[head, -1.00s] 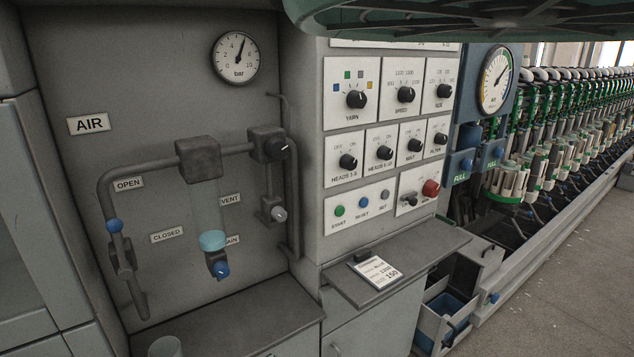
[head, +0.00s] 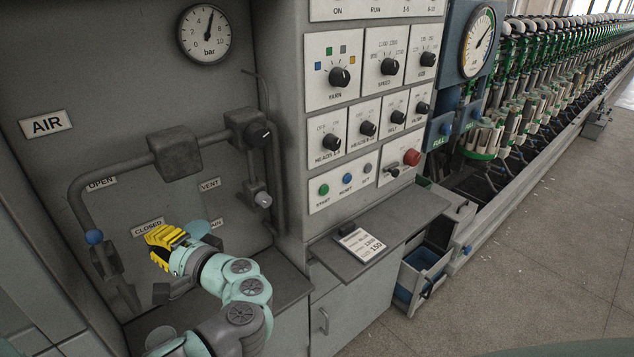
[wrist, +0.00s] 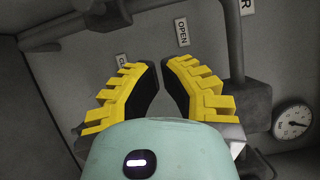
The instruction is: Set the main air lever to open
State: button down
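The main air lever (head: 94,237), with a blue ball knob, is on the left-hand pipe of the air panel. The knob is below the OPEN label (head: 101,184) and left of the CLOSED label (head: 148,227); the lever's exact angle is hard to tell. My gripper (head: 155,245) has yellow fingers and is in front of the panel, right of the knob and apart from it. In the wrist view the fingertips (wrist: 160,70) nearly meet with nothing between them. The OPEN label (wrist: 182,32) shows beyond them. I cannot make out the knob there.
The pipe runs past a grey box (head: 175,151) to a dark knob (head: 258,134) on the right. A pressure gauge (head: 204,34) is above. My arm hides the lower valve and part of the ledge (head: 280,280). A control panel (head: 330,100) stands to the right.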

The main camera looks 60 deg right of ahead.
aim_at(103, 257)
jog(key=w+a+p, duration=0.4)
jog(key=w+p, duration=0.1)
jog(key=shift+a+r, duration=0.2)
jog(key=shift+a, duration=0.15)
dwell(0.4)
jog(key=shift+w+a+r+n+b, duration=0.15)
jog(key=shift+a+n+b, duration=0.15)
jog(key=shift+a+b, duration=0.35)
